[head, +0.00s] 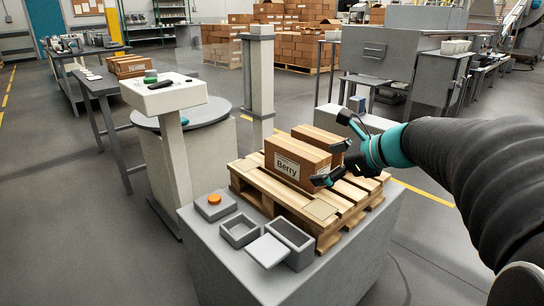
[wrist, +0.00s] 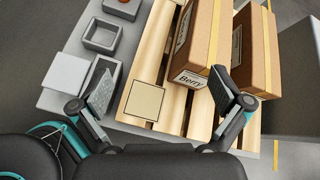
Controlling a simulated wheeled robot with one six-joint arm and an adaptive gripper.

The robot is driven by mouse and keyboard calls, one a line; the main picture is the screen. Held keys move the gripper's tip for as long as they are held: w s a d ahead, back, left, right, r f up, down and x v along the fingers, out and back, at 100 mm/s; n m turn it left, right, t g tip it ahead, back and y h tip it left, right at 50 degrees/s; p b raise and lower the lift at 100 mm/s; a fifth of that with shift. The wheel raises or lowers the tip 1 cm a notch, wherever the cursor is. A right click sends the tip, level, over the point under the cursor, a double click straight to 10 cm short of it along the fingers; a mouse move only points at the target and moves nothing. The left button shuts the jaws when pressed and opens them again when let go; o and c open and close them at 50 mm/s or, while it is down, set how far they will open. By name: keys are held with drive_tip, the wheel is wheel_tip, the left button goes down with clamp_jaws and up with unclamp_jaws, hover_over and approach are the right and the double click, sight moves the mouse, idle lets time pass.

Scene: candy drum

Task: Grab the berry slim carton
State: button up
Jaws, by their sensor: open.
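The berry slim carton (head: 292,164) stands on a wooden pallet, its white "Berry" label facing the front. In the wrist view the carton (wrist: 196,38) is at the upper middle, its label partly visible. My gripper (head: 333,148) is open and empty at the carton's right side. In the wrist view its fingers are wide apart (wrist: 168,92). The left finger is well left of the carton, over the pallet's edge. The right finger overlaps the near ends of the cartons in the picture; I cannot tell whether it touches them.
A second brown carton (head: 322,141) stands close behind, also seen in the wrist view (wrist: 258,48). The pallet (head: 318,211) sits on a grey stand (head: 280,284) with open grey bins (head: 240,230) and an orange button (head: 214,199). The pallet's near left part is free.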

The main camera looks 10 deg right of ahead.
drive_tip(key=w+d+r+m+t, duration=0.1)
drive_tip(key=w+d+m+t, duration=0.1)
drive_tip(key=w+d+m, duration=0.3)
drive_tip(key=b, duration=0.1)
approach(299, 147)
drive_tip(key=shift+w+a+f, duration=0.8)
drive_tip(key=shift+a+f, duration=0.05)
drive_tip(key=shift+f, duration=0.1)
drive_tip(key=shift+r+b+x, duration=0.1)
drive_tip(key=shift+b+x, duration=0.1)
drive_tip(key=shift+x, duration=1.35)
drive_tip(key=shift+r+b+x, duration=0.15)
drive_tip(key=shift+x, duration=1.45)
drive_tip(key=shift+w+d+r+y, duration=0.1)
drive_tip(key=shift+w+d+y, duration=0.1)
drive_tip(key=shift+y, duration=0.1)
drive_tip(key=c, duration=1.8)
